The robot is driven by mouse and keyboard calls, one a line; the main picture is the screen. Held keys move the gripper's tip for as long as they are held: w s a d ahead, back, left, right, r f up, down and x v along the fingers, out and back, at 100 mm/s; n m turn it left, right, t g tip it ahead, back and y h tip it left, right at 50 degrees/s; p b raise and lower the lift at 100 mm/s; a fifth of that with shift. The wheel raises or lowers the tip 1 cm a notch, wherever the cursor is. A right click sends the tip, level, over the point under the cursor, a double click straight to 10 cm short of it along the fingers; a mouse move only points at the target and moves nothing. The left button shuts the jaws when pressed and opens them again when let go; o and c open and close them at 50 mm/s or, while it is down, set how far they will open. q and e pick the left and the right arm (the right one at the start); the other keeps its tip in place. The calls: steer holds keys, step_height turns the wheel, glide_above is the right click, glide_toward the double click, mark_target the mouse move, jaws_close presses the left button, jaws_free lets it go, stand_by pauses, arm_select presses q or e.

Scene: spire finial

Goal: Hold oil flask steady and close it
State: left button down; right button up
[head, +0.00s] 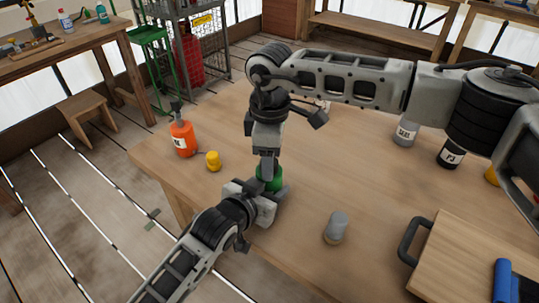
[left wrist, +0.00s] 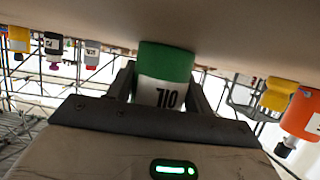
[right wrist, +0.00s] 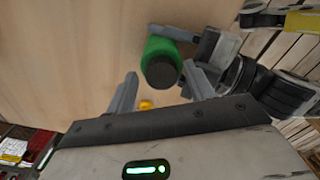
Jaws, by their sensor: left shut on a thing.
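The green oil flask (head: 268,178) stands near the table's front edge, partly hidden by both grippers in the head view. In the left wrist view the flask (left wrist: 166,65) shows a white "OIL" label between the fingers. My left gripper (head: 262,198) is shut on it. My right gripper (head: 267,172) points down from above the flask. In the right wrist view my right gripper (right wrist: 163,80) is open, with its fingers apart. The flask's round dark top (right wrist: 163,72) shows between the fingertips in that view; I cannot tell whether they touch it.
An orange bottle (head: 182,139) and a small yellow object (head: 213,160) stand to the left. A grey cylinder (head: 336,228) stands to the right, near a wooden board (head: 465,260) with a dark handle. Labelled containers (head: 451,153) stand farther back. The middle of the table (head: 335,160) is clear.

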steer(key=shift+s+a, duration=0.1)
steer(key=shift+r, duration=2.3)
steer(key=shift+c, duration=0.5)
